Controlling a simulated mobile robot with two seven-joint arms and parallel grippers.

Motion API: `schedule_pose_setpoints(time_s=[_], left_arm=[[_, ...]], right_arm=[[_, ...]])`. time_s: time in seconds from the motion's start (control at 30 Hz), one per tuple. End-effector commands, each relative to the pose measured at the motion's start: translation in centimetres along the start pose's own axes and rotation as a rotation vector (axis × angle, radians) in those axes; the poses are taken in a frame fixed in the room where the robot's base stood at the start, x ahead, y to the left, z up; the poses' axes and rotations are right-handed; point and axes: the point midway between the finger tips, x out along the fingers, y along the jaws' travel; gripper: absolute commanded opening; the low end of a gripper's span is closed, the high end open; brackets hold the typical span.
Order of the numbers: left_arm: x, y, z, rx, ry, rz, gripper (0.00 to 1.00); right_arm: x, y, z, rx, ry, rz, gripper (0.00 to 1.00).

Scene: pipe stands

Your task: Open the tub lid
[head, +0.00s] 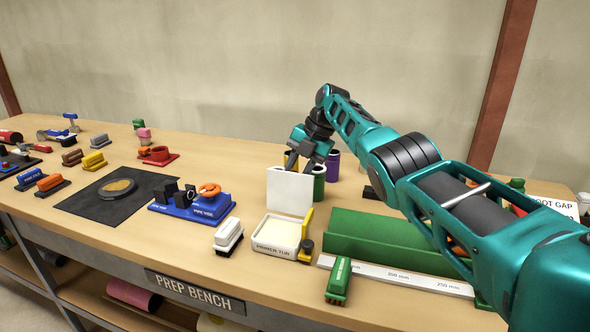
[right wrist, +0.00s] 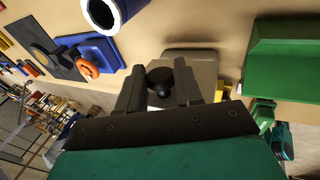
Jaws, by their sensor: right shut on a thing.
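The primer tub (head: 282,247) sits at the front of the bench, with its pale yellow inside showing from above. Its white lid (head: 289,190) stands upright at the tub's back edge, and its grey underside-lit face shows in the right wrist view (right wrist: 202,65). My right gripper (head: 291,166) is behind the lid's top edge. In the right wrist view, its fingers (right wrist: 162,88) are shut on the lid's black knob (right wrist: 159,76). My left gripper is not in view.
Behind the lid stand green (head: 319,185) and purple (head: 333,165) cups. A yellow-handled tool (head: 307,225) is right of the tub, a white brush (head: 228,234) left. A green channel (head: 385,240) and ruler (head: 400,277) lie to the right.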

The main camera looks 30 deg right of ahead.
Motion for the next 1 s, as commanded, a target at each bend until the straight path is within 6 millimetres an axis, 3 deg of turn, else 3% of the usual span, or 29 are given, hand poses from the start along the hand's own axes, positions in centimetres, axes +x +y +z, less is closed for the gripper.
schedule_pose_setpoints(time_s=[0.37,0.4,0.6,0.87,1.0], left_arm=[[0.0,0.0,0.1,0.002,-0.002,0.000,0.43],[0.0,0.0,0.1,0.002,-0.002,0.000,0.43],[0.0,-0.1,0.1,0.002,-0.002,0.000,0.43],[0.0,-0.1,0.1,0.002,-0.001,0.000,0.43],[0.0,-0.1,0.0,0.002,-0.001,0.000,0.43]], right_arm=[[0.1,-0.1,0.0,0.002,0.001,0.000,0.00],[0.1,-0.1,0.0,0.002,0.002,0.000,0.39],[0.1,-0.1,0.0,0.002,0.002,0.000,0.58],[-0.1,0.0,0.0,0.001,0.002,0.001,0.58],[-1.5,0.0,0.0,0.001,0.000,0.002,0.58]])
